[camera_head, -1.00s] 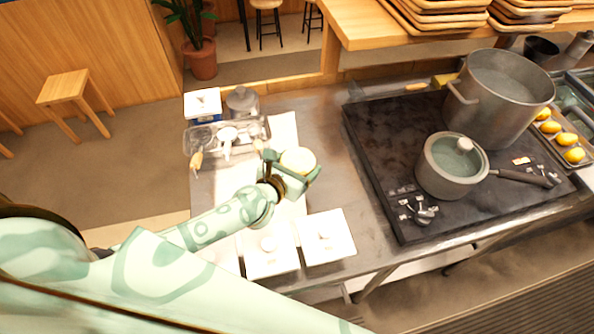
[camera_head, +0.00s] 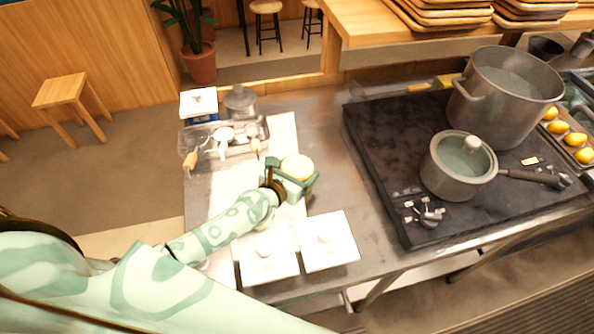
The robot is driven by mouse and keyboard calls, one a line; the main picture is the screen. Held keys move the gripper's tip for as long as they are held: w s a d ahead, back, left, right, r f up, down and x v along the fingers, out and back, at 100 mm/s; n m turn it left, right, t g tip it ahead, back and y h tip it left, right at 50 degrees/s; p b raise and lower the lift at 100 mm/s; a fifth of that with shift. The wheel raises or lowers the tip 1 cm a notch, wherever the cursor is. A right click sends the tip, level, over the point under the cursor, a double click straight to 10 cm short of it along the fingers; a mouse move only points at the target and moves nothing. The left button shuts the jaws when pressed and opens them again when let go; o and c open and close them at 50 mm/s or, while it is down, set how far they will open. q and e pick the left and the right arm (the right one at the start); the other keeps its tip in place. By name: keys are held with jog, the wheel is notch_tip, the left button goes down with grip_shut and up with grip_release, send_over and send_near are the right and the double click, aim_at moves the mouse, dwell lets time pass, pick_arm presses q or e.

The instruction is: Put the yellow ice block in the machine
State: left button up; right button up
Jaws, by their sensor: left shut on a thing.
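A round pale-yellow block (camera_head: 297,167) shows at the end of my left arm, above the steel counter. My left gripper (camera_head: 295,182) is shut on it, with the green fingers around its side. The block's top faces up and the fingers hide part of its lower side. No machine can be made out for certain in this view. My right gripper is not in view.
A steel tray with utensils (camera_head: 222,142) lies behind on the left. A lidded pot (camera_head: 457,168) and a large pot (camera_head: 504,98) stand on the dark stove (camera_head: 385,150). Bare counter (camera_head: 325,135) lies between.

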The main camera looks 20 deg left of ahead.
aim_at(289, 169)
pick_arm(q)
jog(key=o, duration=1.3)
jog(key=shift+f, duration=0.1)
jog(key=p+v, duration=0.2)
jog(key=v, duration=0.9)
jog(key=w+m+h+b, duration=0.1)
jog(key=w, duration=0.1)
jog(key=w+a+m+h+b, duration=0.1)
jog(key=w+m+h+b, duration=0.1)
jog(key=w+m+g+h+b, duration=0.1)
jog(key=w+h, duration=0.1)
jog(key=shift+a+f, duration=0.2)
jog(key=shift+f, duration=0.05)
jog(key=shift+b+x, duration=0.55)
jog(key=shift+x, duration=2.2)
